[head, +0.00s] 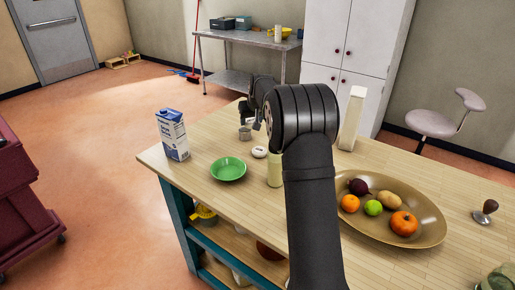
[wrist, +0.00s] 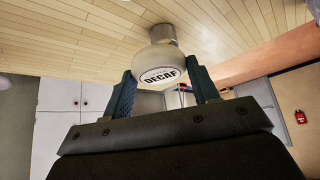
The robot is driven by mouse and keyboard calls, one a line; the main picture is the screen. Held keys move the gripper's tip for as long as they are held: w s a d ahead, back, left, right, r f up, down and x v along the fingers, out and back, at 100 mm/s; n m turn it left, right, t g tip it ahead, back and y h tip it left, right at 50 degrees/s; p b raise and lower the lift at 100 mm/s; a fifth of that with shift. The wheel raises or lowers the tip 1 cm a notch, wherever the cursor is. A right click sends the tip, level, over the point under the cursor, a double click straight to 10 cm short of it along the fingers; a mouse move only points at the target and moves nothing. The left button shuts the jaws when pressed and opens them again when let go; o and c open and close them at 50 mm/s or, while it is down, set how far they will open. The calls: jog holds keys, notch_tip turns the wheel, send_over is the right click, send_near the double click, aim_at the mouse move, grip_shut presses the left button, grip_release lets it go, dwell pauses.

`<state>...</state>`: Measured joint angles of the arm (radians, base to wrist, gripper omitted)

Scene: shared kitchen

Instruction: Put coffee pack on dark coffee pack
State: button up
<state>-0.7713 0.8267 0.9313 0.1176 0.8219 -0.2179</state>
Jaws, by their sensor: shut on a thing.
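My gripper (wrist: 163,85) is shut on a white, rounded coffee pack (wrist: 161,62) with an oval label reading DECAF. In the head view, my gripper (head: 250,118) is over the far part of the wooden table, and my wrist covers much of it. A grey metal cup (head: 245,134) shows just under the gripper; a metal cylinder (wrist: 162,33) also shows right behind the pack in the wrist view. I cannot tell whether pack and metal touch. A second white round thing with a small dark mark (head: 260,152) sits on the table nearer the camera. No pack is legible as dark.
The wooden table (head: 215,205) bears a green bowl (head: 228,169), a milk carton (head: 172,135), a pale bottle (head: 275,174), a tall white box (head: 352,118) and a large fruit platter (head: 434,228). My arm hides the middle. The table's left front is clear.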

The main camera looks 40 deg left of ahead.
aim_at(259, 147)
jog(key=d+f+m, duration=0.1)
jog(key=f, duration=0.2)
jog(key=d+f+m+t+h, duration=0.1)
jog(key=f, duration=0.2)
jog(key=d+f+m, duration=0.1)
jog(key=d+f, duration=0.1)
jog(key=f, duration=0.1)
jog(key=shift+s+m, duration=0.4)
jog(key=shift+f+h, duration=0.1)
jog(key=shift+h, duration=0.2)
jog(key=o, duration=1)
jog(key=shift+c, duration=0.2)
